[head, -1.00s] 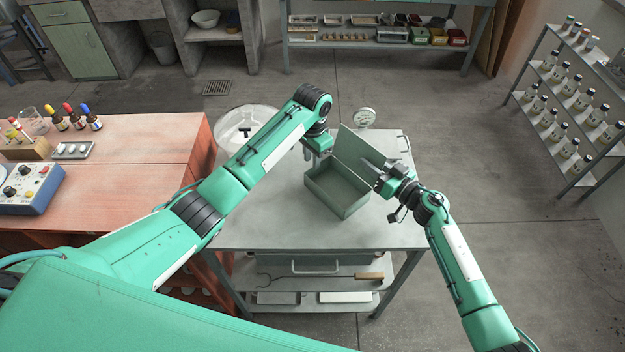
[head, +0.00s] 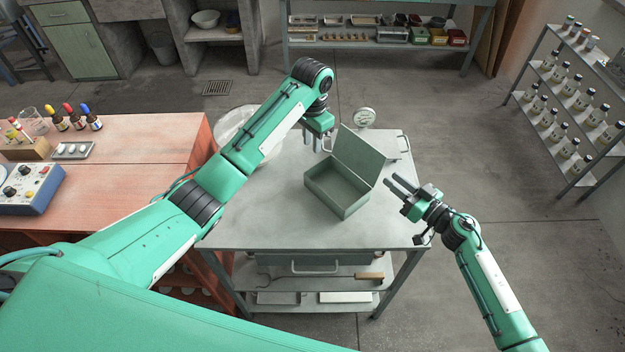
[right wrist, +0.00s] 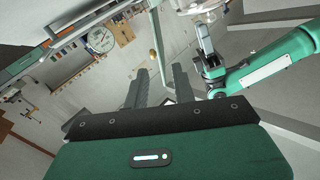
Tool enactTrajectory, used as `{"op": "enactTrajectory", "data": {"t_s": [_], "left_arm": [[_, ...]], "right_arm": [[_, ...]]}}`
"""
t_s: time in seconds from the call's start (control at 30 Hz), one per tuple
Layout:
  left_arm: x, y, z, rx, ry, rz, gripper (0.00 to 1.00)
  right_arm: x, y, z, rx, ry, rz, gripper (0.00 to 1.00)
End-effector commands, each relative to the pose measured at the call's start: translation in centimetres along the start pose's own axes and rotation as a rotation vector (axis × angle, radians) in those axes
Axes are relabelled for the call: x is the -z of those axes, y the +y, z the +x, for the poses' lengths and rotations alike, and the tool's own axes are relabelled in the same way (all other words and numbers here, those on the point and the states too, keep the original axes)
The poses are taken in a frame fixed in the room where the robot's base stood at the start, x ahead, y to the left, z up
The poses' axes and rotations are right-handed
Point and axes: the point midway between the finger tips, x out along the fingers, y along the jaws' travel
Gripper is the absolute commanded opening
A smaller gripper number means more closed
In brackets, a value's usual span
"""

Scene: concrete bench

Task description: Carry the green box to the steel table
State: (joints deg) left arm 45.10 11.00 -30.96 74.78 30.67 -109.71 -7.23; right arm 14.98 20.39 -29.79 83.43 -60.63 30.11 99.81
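The green box (head: 338,190) stands on the steel table (head: 270,215) with its lid (head: 360,155) open and tilted up. It looks empty inside. My left gripper (head: 318,143) is above the table just behind and left of the box, fingers pointing down, apart and empty. My right gripper (head: 393,184) is right of the box, clear of it, with its fingers apart and nothing between them. Its two fingers also show in the right wrist view (right wrist: 160,84). I cannot make out the box in the right wrist view.
A red-topped bench (head: 120,180) with bottles and a blue control box (head: 32,188) adjoins at the left. A bottle rack (head: 575,110) stands at the far right. The table front is clear.

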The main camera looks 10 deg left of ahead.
Motion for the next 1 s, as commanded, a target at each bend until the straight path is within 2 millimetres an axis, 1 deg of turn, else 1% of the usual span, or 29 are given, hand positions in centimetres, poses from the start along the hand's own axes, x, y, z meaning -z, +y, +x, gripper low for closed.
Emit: {"op": "enactTrajectory", "data": {"t_s": [0.03,0.1,0.2,0.3,0.87,0.97,1.0], "left_arm": [[0.0,0.0,0.0,0.000,0.000,0.000,0.24],[0.0,0.0,0.0,0.000,0.000,0.000,0.24],[0.0,0.0,0.0,0.000,0.000,0.000,0.24],[0.0,0.0,0.0,0.000,0.000,0.000,0.24],[0.0,0.0,0.1,0.000,0.000,0.000,0.24],[-0.4,0.6,0.8,-0.005,0.005,0.001,0.24],[-0.7,1.0,1.4,-0.008,0.010,0.001,0.24]], "right_arm": [[0.0,0.0,-0.9,0.000,-0.001,0.000,0.26],[-0.1,0.0,-1.9,-0.001,-0.001,0.000,0.26],[0.0,0.0,-2.9,0.000,0.000,-0.001,0.26],[0.0,0.0,-3.3,0.000,0.001,0.000,0.26],[0.1,0.0,-3.4,-0.001,0.003,0.000,0.26],[0.3,-0.2,-3.4,-0.024,0.024,-0.005,0.26],[0.6,-0.2,-3.5,-0.047,0.041,-0.011,0.26]]}}
